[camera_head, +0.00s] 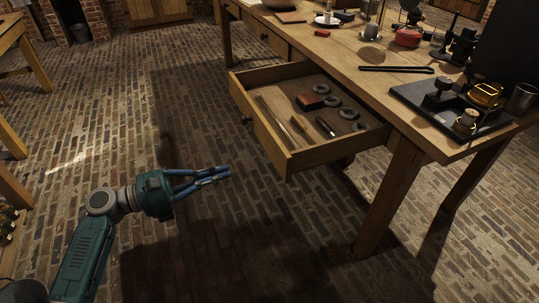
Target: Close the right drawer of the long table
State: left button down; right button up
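The long table (398,98) runs along the right side of the view. Its right drawer (262,125) is pulled out, with its front facing left and a small knob on it. Inside lie several dark rings, a reddish block and some tools. My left gripper (229,172) is in front of the drawer, lower in the picture and apart from it. Its blue fingers point right and lie close together; a gap at the tips is hard to make out. My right gripper is not in view.
A black tray (408,94) with jars and brass parts stands on the table's near corner, beside a metal cup (521,98). A table leg (385,200) stands right of the drawer. Other wooden furniture (22,50) is at the left. The brick floor between is clear.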

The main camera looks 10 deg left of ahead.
aim_at(282, 155)
pick_arm(q)
jog(key=b+x, duration=0.1)
jog(key=x, duration=1.2)
jog(key=shift+w+d+b, duration=0.15)
jog(key=shift+d+b, duration=0.15)
jog(key=shift+b, duration=0.1)
jog(key=shift+r, duration=0.1)
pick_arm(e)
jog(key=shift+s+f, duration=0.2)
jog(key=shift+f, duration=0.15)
pick_arm(q)
jog(key=shift+d, duration=0.1)
